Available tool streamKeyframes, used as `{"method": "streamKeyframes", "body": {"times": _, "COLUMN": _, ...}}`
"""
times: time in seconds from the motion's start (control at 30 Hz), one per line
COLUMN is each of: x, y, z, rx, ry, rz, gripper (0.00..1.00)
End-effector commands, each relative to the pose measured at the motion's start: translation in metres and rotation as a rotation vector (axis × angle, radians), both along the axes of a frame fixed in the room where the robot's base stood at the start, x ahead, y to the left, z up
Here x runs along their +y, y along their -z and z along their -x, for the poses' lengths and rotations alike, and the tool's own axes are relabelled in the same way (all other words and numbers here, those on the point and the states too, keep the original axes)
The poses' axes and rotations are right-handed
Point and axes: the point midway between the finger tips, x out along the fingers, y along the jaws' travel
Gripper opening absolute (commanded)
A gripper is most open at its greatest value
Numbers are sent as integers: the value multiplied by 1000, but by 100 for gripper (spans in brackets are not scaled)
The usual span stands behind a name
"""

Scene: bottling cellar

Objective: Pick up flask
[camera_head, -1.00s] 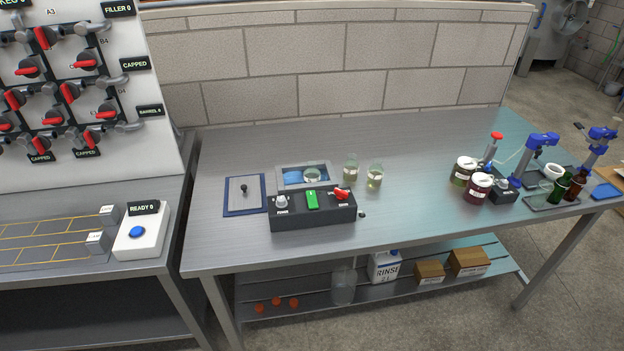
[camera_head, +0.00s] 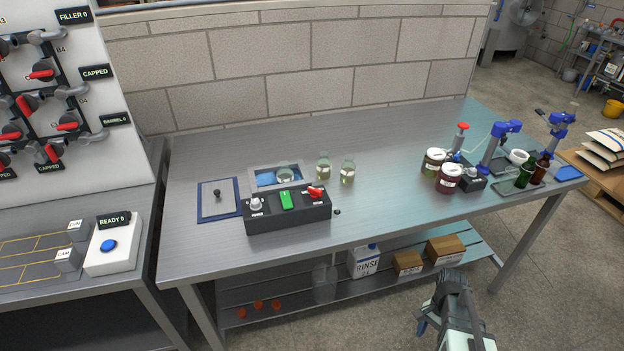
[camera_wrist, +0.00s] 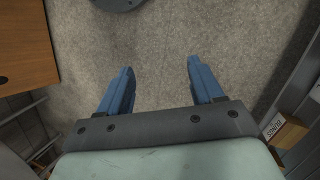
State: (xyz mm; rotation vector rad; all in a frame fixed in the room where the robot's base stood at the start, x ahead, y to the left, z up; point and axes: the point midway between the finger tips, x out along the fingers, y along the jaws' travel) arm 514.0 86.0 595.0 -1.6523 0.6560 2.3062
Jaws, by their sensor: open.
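Two small clear glass flasks stand upright on the steel bench in the head view, a left flask (camera_head: 323,167) and a right flask (camera_head: 347,172), just behind the black control box. A further round glass vessel (camera_head: 285,174) sits in the blue basin; its exact kind is hard to tell. My gripper (camera_head: 421,328) is low in front of the bench, well apart from the flasks. In the wrist view my gripper (camera_wrist: 160,82) has its two blue fingers wide apart, with only floor between them.
The black control box (camera_head: 288,211) stands in front of the flasks. Jars (camera_head: 449,178), bottles (camera_head: 541,168) and a blue-topped stand (camera_head: 497,145) crowd the bench's right end. Boxes (camera_head: 446,248) and a RINSE container (camera_head: 364,262) sit on the lower shelf.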

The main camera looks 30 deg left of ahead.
Motion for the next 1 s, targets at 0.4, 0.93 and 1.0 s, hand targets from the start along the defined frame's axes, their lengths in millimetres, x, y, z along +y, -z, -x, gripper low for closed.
{"method": "streamKeyframes", "body": {"times": 0.4, "x": 58, "y": -109, "z": -73, "rx": -117, "ry": 177, "rz": 58, "gripper": 66}}
{"method": "streamKeyframes", "body": {"times": 0.93, "x": 147, "y": -263, "z": -119, "rx": -253, "ry": 302, "rz": 16, "gripper": 66}}
{"method": "streamKeyframes", "body": {"times": 1.0, "x": 172, "y": -284, "z": -122, "rx": -278, "ry": 240, "rz": -42, "gripper": 66}}
